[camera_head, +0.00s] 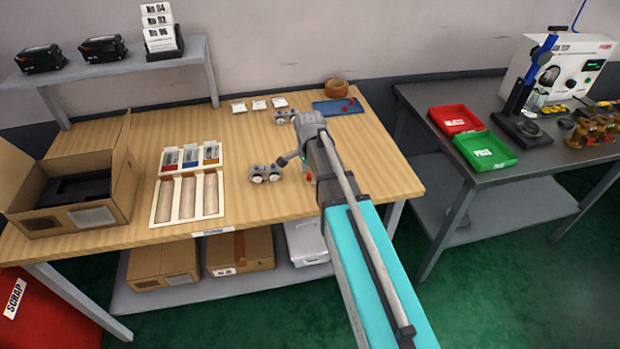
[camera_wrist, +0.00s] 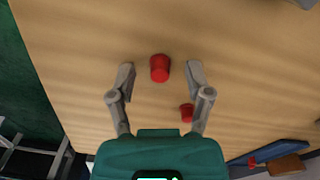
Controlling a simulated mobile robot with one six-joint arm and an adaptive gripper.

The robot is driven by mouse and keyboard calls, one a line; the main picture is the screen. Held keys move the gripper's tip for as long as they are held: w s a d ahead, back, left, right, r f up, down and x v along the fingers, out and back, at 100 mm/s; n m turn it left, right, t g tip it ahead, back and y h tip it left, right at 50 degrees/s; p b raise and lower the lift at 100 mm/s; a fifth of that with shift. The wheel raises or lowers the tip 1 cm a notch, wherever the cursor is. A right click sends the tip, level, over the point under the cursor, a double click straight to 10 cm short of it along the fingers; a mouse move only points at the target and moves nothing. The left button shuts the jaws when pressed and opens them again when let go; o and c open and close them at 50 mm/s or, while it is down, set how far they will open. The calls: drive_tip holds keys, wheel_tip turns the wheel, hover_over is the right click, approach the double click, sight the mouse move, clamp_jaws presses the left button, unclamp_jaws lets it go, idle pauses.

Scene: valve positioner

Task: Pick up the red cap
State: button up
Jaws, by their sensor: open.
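A red cap (camera_wrist: 160,68) stands on the wooden table in the wrist view. My gripper (camera_wrist: 160,72) is open, with one fingertip on each side of this cap and a gap to it on both sides. A second red cap (camera_wrist: 187,112) stands nearer the palm, beside the right finger. I cannot tell how high the fingertips are above the table.
A cream tray (camera_head: 187,195) and an open cardboard box (camera_head: 75,190) stand further left. Red and green bins (camera_head: 484,150) are on the right table.

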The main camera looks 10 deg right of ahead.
sight(309, 174)
idle(0.3)
drive_tip(key=c, duration=0.8)
drive_tip(key=shift+r, duration=0.2)
wheel_tip(309, 174, up, 3)
drive_tip(key=p, duration=0.3)
drive_tip(key=s+r+p, duration=0.9)
drive_tip(key=s+p, duration=0.1)
drive_tip(key=s, duration=0.4)
drive_tip(key=shift+r, duration=0.3)
